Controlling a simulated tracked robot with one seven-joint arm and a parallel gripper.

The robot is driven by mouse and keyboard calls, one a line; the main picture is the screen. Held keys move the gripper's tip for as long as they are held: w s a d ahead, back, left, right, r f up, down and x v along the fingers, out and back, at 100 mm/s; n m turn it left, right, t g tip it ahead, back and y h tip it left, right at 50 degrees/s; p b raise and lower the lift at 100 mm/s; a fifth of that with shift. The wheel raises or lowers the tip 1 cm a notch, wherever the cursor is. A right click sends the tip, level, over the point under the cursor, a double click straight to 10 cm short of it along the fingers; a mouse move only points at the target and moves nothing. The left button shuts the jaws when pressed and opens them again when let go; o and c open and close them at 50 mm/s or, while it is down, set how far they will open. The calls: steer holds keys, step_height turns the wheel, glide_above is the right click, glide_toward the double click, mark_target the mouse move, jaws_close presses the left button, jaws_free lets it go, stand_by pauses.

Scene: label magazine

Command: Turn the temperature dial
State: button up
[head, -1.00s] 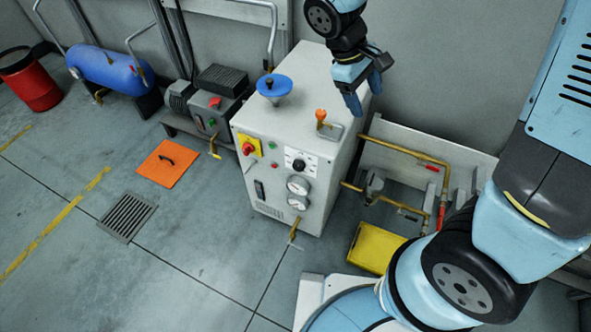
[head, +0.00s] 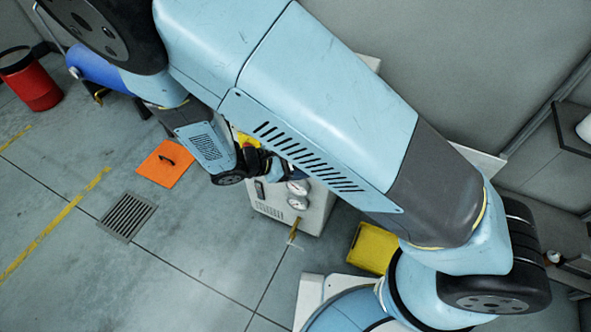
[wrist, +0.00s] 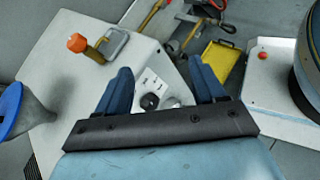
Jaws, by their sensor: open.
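The temperature dial (wrist: 150,101) is a black round knob on a white plate with markings on the cabinet's front panel. It shows in the wrist view between the two blue fingers of my gripper (wrist: 161,66). The fingers are wide apart and hold nothing. The dial looks nearer the left finger, and I cannot tell how far beyond the fingers it lies. In the head view my arm hides the dial and most of the gripper.
A lever with an orange knob (wrist: 77,43) and a blue funnel (wrist: 10,108) stand on the cabinet top. Gauges (head: 298,187) sit low on the panel, above a brass tap (head: 293,230). A yellow tray (head: 374,247) lies on the floor to the right.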

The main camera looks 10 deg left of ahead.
steer(key=s+a+f+n+t+y, duration=0.3)
steer(key=f+n+t, duration=0.2)
steer(key=f+n, duration=0.15)
steer(key=s+a+f+n+t+y, duration=0.25)
steer(key=s+f+n+t, duration=0.2)
steer(key=f, duration=0.25)
steer(key=r+x, duration=0.1)
steer(key=x, duration=1.3)
steer(key=shift+w+n+t, duration=0.25)
steer(key=shift+n+t, duration=0.15)
steer(key=shift+t, duration=0.05)
steer(key=shift+c, duration=0.4)
steer(key=shift+a, duration=0.1)
steer(key=c, duration=1)
